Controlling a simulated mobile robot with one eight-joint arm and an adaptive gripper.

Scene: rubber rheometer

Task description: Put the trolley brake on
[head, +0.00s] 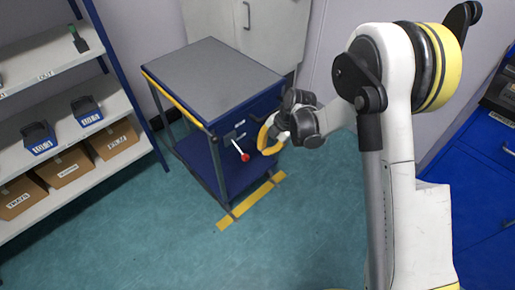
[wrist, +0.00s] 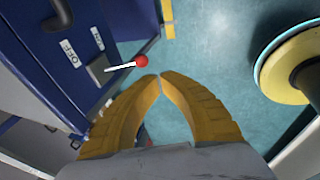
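The trolley (head: 211,75) has a grey top and a blue body, and stands against the back wall. Its brake lever is a thin white rod with a red knob (head: 245,157) on the front; in the wrist view the knob (wrist: 142,61) sticks out from a grey plate (wrist: 101,70). A label reading OFF (wrist: 70,50) and a second label (wrist: 97,38), too small to read surely, are beside it. My gripper (wrist: 160,77) has its yellow fingertips together with nothing between them. The tips are close to the knob, apart from it in the picture. In the head view my gripper (head: 267,145) is right of the knob.
A shelf rack (head: 75,130) with bins and cardboard boxes stands at the left. Blue cabinets (head: 485,170) are at the right. Yellow floor tape (head: 250,203) runs in front of the trolley. The green floor (head: 180,235) in front is clear.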

